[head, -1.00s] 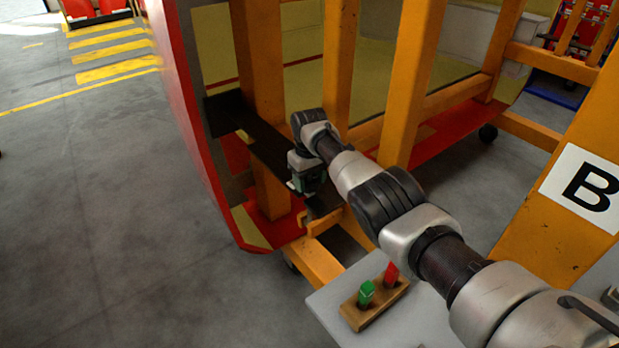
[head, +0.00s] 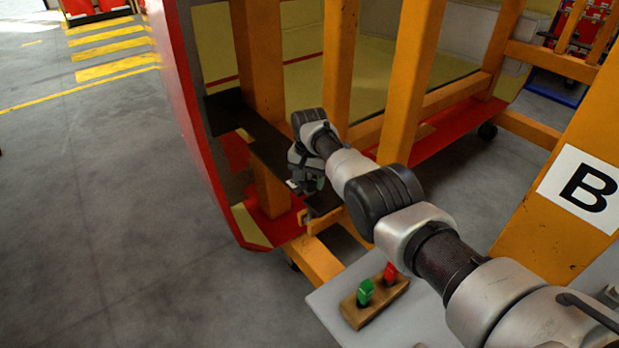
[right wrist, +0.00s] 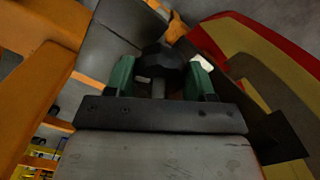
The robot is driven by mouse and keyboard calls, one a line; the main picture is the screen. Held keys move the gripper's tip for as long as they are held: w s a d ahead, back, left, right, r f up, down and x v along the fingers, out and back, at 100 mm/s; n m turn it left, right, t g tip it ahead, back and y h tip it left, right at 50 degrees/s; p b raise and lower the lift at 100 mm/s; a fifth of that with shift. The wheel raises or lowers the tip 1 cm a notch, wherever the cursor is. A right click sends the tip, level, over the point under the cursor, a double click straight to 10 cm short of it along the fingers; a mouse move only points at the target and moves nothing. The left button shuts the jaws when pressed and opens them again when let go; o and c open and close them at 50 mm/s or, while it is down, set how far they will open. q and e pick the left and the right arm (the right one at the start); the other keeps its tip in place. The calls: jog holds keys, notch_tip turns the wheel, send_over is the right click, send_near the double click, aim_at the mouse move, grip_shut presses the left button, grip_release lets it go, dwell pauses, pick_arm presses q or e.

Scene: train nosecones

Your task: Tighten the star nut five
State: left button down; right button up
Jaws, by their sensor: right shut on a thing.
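In the right wrist view a dark star nut (right wrist: 160,62) sits between the two green fingers of my right gripper (right wrist: 160,76). The gripper is shut on it. A bare metal stub shows just below the nut's head. In the head view my right gripper (head: 306,184) is at the lower end of the dark bracket (head: 228,116) on the orange frame, and the wrist hides the nut there. My left gripper is not in view.
Orange frame posts (head: 408,80) stand close around my right arm. A red and yellow nosecone panel (head: 190,130) is at the left. A grey table (head: 335,310) holds a wooden block (head: 374,304) with a green and a red handled tool. The floor at left is clear.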

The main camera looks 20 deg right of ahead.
jog(key=shift+w+r+m, duration=0.1)
jog(key=shift+r+m, duration=0.1)
jog(key=shift+m, duration=0.6)
jog(key=o, duration=0.9)
jog(key=shift+f, duration=0.1)
jog(key=shift+o, duration=0.2)
notch_tip(320, 180, up, 6)
jog(key=shift+f+p, duration=0.1)
jog(key=shift+p, duration=0.7)
notch_tip(320, 180, up, 4)
jog(key=shift+f+b, duration=0.1)
jog(key=shift+b, duration=0.45)
jog(key=shift+r, duration=0.6)
